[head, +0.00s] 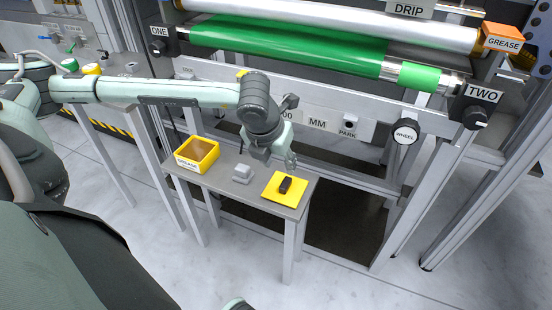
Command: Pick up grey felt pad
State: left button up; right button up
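A small grey block-like thing (242,173), which looks like the grey felt pad, sits on the small grey table (225,190) between a yellow bin and a yellow square. My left gripper (290,161) hangs above the table's back right part, to the right of the grey thing and apart from it in the picture. Its fingers are small and partly hidden by the wrist, so I cannot tell how far apart they are. I see nothing clearly held in it. My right gripper is not in view.
A labelled yellow bin (197,155) stands at the table's left. A dark block (286,185) lies on a yellow square (273,196) at the right.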

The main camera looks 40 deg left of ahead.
aim_at(243, 174)
jog(key=u, duration=1.4)
